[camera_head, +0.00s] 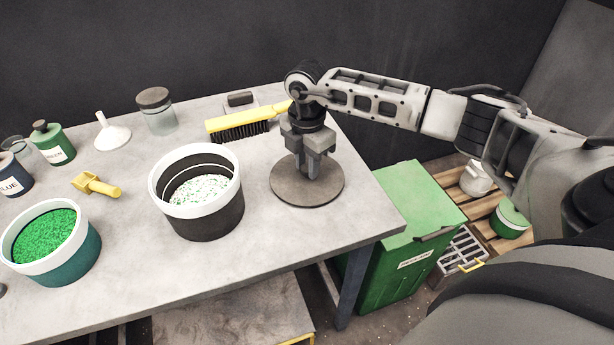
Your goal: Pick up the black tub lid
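The black tub lid (289,192) is a flat dark round disc lying on the table, right of the black tub. My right gripper (309,174) points straight down over the lid's middle, with its fingertips at or just above the lid's top. The fingers look close together, and whether they hold a knob on the lid is hidden. The black tub (206,218) has a white rim and holds white and green granules. My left gripper is not in the view.
A yellow-handled brush (240,124) lies just behind the lid. A teal tub of green granules (85,250), a yellow scoop (97,185), a white funnel (112,131) and a glass jar (158,112) stand to the left. A green bin (385,275) stands beside the table's right edge.

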